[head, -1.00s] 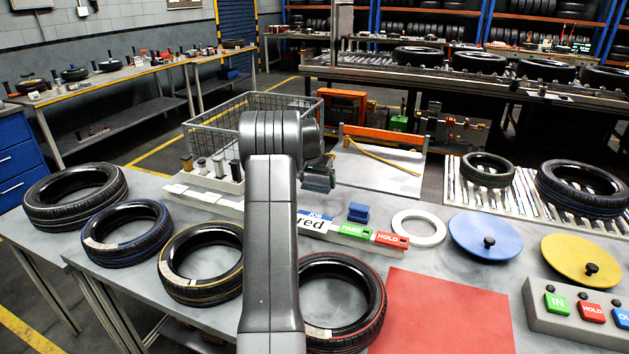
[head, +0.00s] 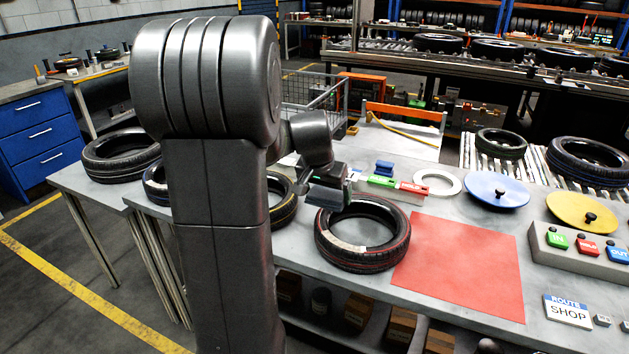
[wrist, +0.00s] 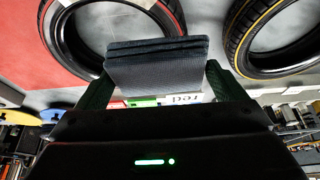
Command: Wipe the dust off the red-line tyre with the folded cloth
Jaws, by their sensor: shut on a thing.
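The red-line tyre (head: 385,259) lies flat on the grey bench, left of the red mat, with a pale dusty patch (head: 346,244) on its near-left sidewall. It also shows at the upper left of the wrist view (wrist: 58,40). My gripper (head: 328,190) is above the bench at the tyre's far-left side. In the wrist view it is shut on the dark folded cloth (wrist: 158,65), which spans between the two fingers. The cloth looks apart from the tyre; the exact gap cannot be told.
The yellow-line tyre (head: 287,208) and blue-line tyre (head: 153,190) are partly hidden behind my arm. A plain tyre (head: 118,168) lies farther left. The red mat (head: 460,262) is bare. A white ring (head: 436,192), blue lid (head: 478,194), yellow lid (head: 565,208) and button box (head: 570,257) stand right.

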